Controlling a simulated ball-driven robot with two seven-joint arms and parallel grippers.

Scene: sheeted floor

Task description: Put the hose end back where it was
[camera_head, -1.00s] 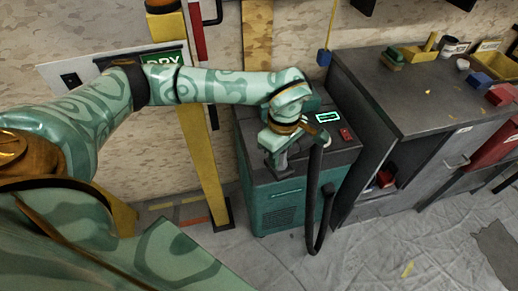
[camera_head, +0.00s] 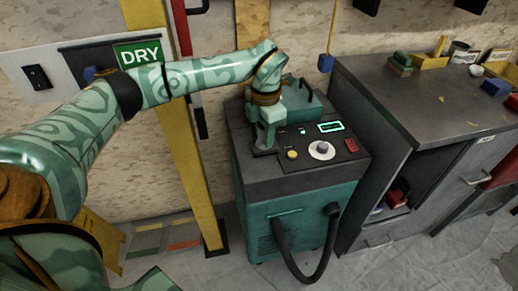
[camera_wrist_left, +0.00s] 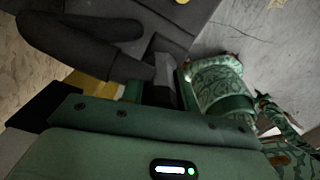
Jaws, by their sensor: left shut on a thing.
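The teal machine (camera_head: 335,245) with a dark top stands against the wall. My left gripper (camera_head: 264,148) is low over the left part of its top, shut on the dark grey hose end, which it mostly hides. In the left wrist view the grey hose end (camera_wrist_left: 165,78) is at the fingers, beside a thick black bend of hose (camera_wrist_left: 75,50). The black hose (camera_head: 312,278) loops down at the machine's front, from a fitting at the right. I cannot see how its left side connects to the end. My right gripper is out of view.
The machine's top has a round knob (camera_head: 321,150), a yellow button (camera_head: 292,155) and a lit display (camera_head: 330,126). A yellow post (camera_head: 190,165) stands at the left. A dark workbench (camera_head: 400,100) with small items is at the right.

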